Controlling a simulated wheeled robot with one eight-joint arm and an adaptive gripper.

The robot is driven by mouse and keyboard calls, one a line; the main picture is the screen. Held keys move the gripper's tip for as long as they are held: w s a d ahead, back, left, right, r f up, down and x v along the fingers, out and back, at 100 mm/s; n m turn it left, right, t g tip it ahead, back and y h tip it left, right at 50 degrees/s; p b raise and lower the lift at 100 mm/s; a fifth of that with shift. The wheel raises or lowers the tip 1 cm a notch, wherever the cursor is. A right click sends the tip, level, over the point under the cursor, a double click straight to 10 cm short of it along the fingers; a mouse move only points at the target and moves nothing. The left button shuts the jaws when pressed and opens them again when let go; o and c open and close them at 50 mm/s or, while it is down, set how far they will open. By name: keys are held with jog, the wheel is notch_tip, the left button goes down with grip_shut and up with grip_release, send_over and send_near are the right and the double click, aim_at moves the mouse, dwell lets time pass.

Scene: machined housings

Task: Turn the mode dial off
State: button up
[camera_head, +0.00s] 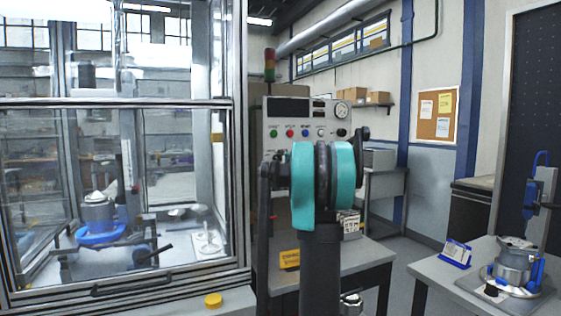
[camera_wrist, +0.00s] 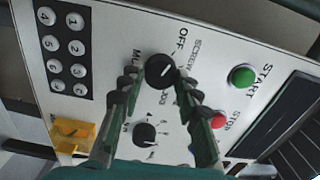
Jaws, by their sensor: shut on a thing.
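In the wrist view the mode dial (camera_wrist: 158,70) is a round black knob with a white pointer line. Labels around it read OFF, SCREW, JOG and a partly hidden word starting MUL. The pointer slants up and right, toward the side with OFF and SCREW; I cannot tell exactly which label it meets. My gripper (camera_wrist: 160,78) has its two fingers on either side of the dial, shut on it. The control panel (camera_head: 300,116) stands in the middle of the head view, where my teal arm hides my gripper and the dial.
A second black knob (camera_wrist: 145,135) sits close to the dial, between the fingers. A green START button (camera_wrist: 242,76), a red STOP button (camera_wrist: 219,120) and a keypad (camera_wrist: 66,47) are on the panel. A glazed enclosure (camera_head: 120,290) stands left, a table (camera_head: 430,270) right.

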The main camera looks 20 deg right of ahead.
jog(key=o, duration=1.1)
jog(key=shift+s, duration=0.1)
jog(key=s, duration=1.1)
jog(key=shift+s+d, duration=0.15)
jog(key=shift+s, duration=0.25)
